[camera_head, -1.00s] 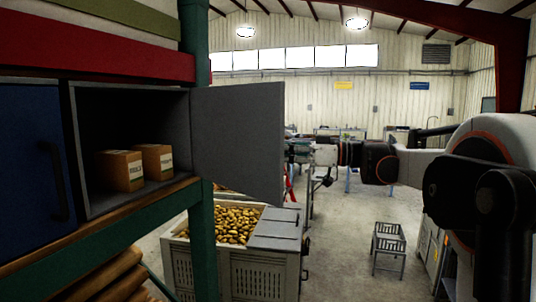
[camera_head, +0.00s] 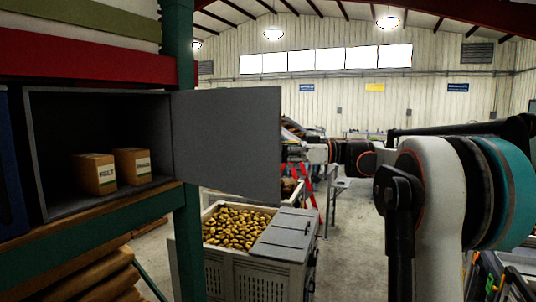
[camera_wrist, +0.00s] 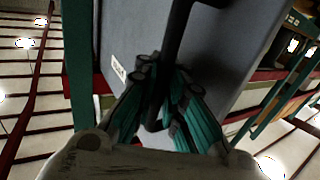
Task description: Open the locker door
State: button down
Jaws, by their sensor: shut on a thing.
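The grey locker door (camera_head: 226,140) stands wide open in the head view, swung out to the right of the locker (camera_head: 100,120). Two small cardboard boxes, one (camera_head: 94,173) left of the other (camera_head: 133,166), sit inside on the locker floor. In the wrist view, the teal fingers of my gripper (camera_wrist: 163,100) are shut on the dark door handle (camera_wrist: 177,40), with the grey door face (camera_wrist: 225,50) behind it. In the head view, the door hides the fingertips and the handle; my wrist shows just past the door's free edge.
A blue locker door (camera_head: 12,170) is shut at the far left. A grey crate of potatoes (camera_head: 285,235) stands on the floor below the open door. A green post (camera_head: 188,240) stands beside the locker. Sacks (camera_head: 90,275) lie under the shelf. Open floor lies beyond the crate.

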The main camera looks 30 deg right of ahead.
jog(key=shift+s, duration=0.1)
jog(key=c, duration=1.8)
grip_release()
jog(key=shift+d, duration=0.15)
jog(key=shift+o, duration=0.7)
jog(key=shift+s+d+r, duration=0.1)
jog(key=shift+s+d, duration=0.1)
jog(key=shift+s, duration=0.1)
jog(key=shift+w+a, duration=0.25)
jog(key=v, duration=1.2)
jog(key=shift+s, duration=0.1)
